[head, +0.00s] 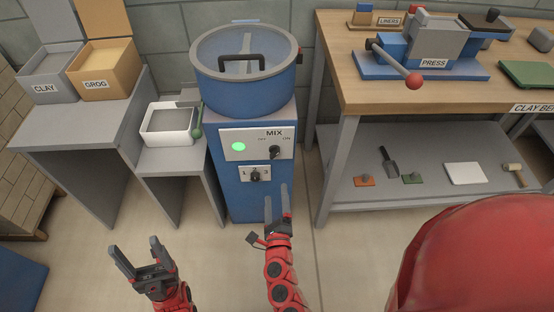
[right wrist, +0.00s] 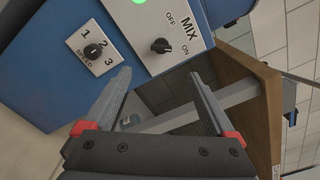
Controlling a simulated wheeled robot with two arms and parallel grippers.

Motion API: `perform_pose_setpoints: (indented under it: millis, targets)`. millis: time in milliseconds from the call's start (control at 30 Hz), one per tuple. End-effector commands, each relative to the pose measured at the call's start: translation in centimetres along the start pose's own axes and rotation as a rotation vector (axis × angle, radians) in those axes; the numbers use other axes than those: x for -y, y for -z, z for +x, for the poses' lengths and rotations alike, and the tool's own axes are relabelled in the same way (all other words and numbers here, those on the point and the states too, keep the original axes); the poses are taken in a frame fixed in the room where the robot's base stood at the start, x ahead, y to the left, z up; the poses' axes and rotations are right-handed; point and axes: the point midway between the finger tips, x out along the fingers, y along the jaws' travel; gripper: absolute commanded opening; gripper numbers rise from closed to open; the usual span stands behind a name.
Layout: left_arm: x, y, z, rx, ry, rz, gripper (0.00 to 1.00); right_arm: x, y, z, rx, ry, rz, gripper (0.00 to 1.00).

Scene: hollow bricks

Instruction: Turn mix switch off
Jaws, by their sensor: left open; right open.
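The MIX switch (head: 275,152) is a black knob on the white panel of the blue mixer (head: 232,190). In the right wrist view the knob (right wrist: 161,46) points toward ON, with OFF printed above. A green lamp (head: 239,146) is lit left of it. A speed dial (head: 255,174) marked 1, 2, 3 sits lower on the mixer front; it also shows in the right wrist view (right wrist: 94,51). My right gripper (head: 276,194) is open and empty, below and apart from the switch. My left gripper (head: 133,245) is open and empty, over the floor at lower left.
The lidded drum (head: 240,90) tops the mixer. A small stand with a white tray (head: 170,138) and a green-handled tool (head: 197,131) is on its left. A wooden bench (head: 345,90) with a lower shelf (head: 340,180) stands right. Floor in front is clear.

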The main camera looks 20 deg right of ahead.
Motion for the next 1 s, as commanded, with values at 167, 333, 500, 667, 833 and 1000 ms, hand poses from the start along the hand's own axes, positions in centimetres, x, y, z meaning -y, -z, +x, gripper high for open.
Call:
perform_pose_setpoints:
  millis: [167,333,500,667,833,1000]
  targets:
    - [0.0,0.1,0.8,0.0,0.0,0.0,0.71,0.5,-0.2,4.3,0.0,0.007,-0.004,0.9]
    - [0.1,0.2,1.0,0.0,0.0,0.0,0.71,0.4,-0.3,8.3,0.003,0.007,-0.005,0.9]
    - [0.1,0.2,1.1,0.0,0.0,0.0,0.71,0.4,-0.2,11.8,0.002,0.007,-0.007,0.9]
    - [0.1,0.2,1.0,0.0,0.0,0.0,0.71,0.3,-0.1,14.1,0.002,0.007,-0.006,0.9]
    - [0.1,0.2,0.9,0.0,0.0,0.0,0.71,0.2,0.1,15.1,-0.002,0.004,-0.007,0.9]
    - [0.1,0.2,0.9,0.0,0.0,0.0,0.71,0.3,0.1,15.2,-0.002,0.005,-0.007,0.9]
